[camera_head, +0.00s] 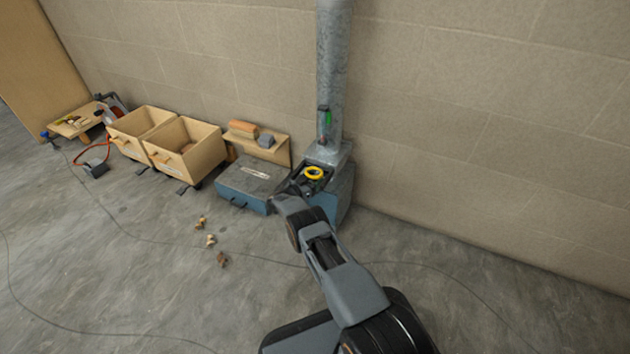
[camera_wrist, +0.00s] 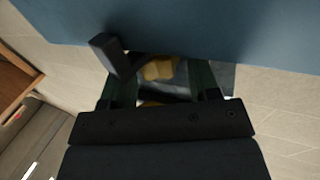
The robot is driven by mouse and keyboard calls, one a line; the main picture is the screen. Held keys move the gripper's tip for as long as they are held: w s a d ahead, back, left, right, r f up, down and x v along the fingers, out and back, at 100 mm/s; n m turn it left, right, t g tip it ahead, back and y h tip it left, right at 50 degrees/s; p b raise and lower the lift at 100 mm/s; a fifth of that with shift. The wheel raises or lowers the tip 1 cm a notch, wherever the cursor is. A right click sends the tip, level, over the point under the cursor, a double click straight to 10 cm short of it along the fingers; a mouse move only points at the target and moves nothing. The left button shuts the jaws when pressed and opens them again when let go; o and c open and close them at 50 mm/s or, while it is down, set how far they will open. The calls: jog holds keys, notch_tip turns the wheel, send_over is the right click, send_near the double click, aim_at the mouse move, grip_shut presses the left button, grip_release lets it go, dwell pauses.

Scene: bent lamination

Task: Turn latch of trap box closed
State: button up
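A blue-grey box, which I take as the trap box (camera_head: 341,199), stands at the foot of the grey pipe (camera_head: 333,75) by the wall. A yellow ring (camera_head: 315,172) shows at its top. My gripper (camera_head: 296,186) is at the box's left front, partly hidden by my own arm. In the wrist view a blue surface (camera_wrist: 220,30) fills the top, with a black lever (camera_wrist: 112,55), possibly the latch, just ahead of the left fingertip. My gripper also shows there (camera_wrist: 162,80), its fingers apart. A yellow thing (camera_wrist: 158,68) shows between them; I cannot tell whether they touch it.
A blue case (camera_head: 246,184) lies left of the box. Two wooden bins (camera_head: 205,153) (camera_head: 128,150) stand farther left along the wall. Small tan pieces (camera_head: 211,240) and thin cables lie on the floor. The front left floor is mostly clear.

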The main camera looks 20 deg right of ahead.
jog(key=shift+o, duration=0.9)
jog(key=shift+d, duration=0.1)
jog(key=p+v, duration=0.3)
jog(key=v, duration=1.1)
jog(key=shift+d, duration=0.1)
